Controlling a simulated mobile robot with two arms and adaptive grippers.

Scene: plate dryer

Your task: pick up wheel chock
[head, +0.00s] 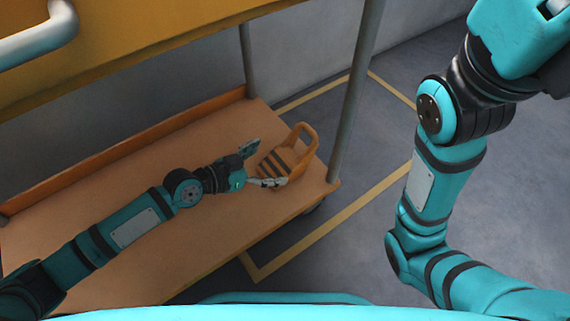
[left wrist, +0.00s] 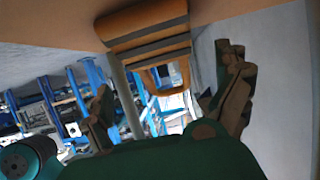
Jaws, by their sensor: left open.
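The wheel chock (head: 287,160) is orange with dark stripes and a loop handle. It rests on the lower shelf of the cart near its right end. My left gripper (head: 256,165) is open, with its fingers pointing at the chock and spread on either side of its near end. In the left wrist view the chock (left wrist: 147,35) shows at the top centre, ahead of and between the open fingers (left wrist: 168,95). Whether a finger touches it I cannot tell. My right arm rises at the right of the head view, and its fingertips are not in view.
The chock's shelf (head: 110,190) is tan with a raised edge at the back. A grey post (head: 355,90) stands just right of the chock, and another (head: 247,60) behind it. The orange upper shelf (head: 140,40) overhangs at the left. Grey floor with yellow lines is clear beyond.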

